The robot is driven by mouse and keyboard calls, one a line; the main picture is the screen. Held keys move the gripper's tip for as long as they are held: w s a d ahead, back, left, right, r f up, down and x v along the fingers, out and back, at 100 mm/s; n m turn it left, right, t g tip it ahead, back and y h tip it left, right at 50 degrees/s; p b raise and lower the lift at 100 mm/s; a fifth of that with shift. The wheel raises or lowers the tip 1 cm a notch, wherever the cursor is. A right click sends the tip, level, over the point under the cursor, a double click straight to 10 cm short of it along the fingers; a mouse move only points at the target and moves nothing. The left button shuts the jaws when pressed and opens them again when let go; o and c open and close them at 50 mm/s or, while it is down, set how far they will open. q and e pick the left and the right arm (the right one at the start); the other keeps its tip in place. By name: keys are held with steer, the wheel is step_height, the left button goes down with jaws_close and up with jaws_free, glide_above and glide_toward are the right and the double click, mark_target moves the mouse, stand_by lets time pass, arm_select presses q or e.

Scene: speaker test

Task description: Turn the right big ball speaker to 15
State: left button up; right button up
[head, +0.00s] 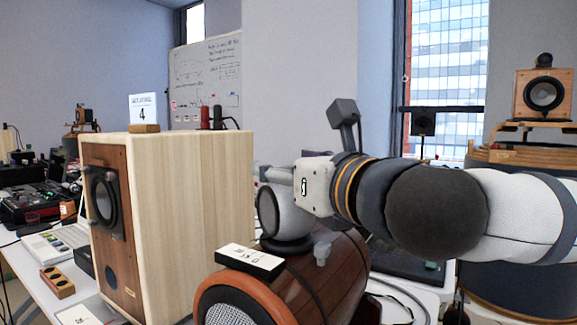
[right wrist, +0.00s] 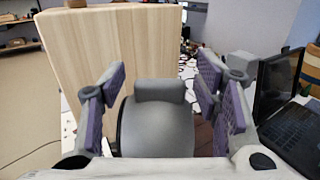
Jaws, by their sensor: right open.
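The ball speaker (head: 270,212) is pale grey with a dark round face turned left. It stands on top of a glossy brown wooden barrel-shaped speaker (head: 335,265). My right gripper (head: 282,176) reaches in from the right, at the ball speaker's upper right; its fingers are partly hidden in the head view. In the right wrist view, the grey ball speaker (right wrist: 157,130) sits between the open, purple-padded fingers of my right gripper (right wrist: 163,90). I cannot tell whether either finger touches it. My left gripper is not in view.
A tall pale wooden speaker box (head: 200,200) stands close on the left, with a sign reading 4 (head: 143,110) on top. A black-and-white label block (head: 250,261) lies on the barrel's front. A dark laptop (right wrist: 290,105) is right of the fingers.

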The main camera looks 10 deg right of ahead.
steer(key=c, duration=1.2)
steer(key=shift+o, duration=0.2)
steer(key=shift+d+r+n+y+p, duration=0.2)
steer(key=shift+n+y+p, duration=0.15)
steer(key=shift+y, duration=0.25)
steer(key=shift+a+n+g+y+p, duration=0.1)
steer(key=shift+n+g+y+p, duration=0.3)
steer(key=shift+n+g+y, duration=0.45)
steer(key=shift+a+f+n+y, duration=0.1)
steer(key=shift+n+y, duration=0.2)
steer(key=shift+y, duration=0.45)
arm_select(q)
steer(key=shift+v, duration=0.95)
arm_select(e)
steer(key=o, duration=1.2)
steer(key=shift+c, duration=0.2)
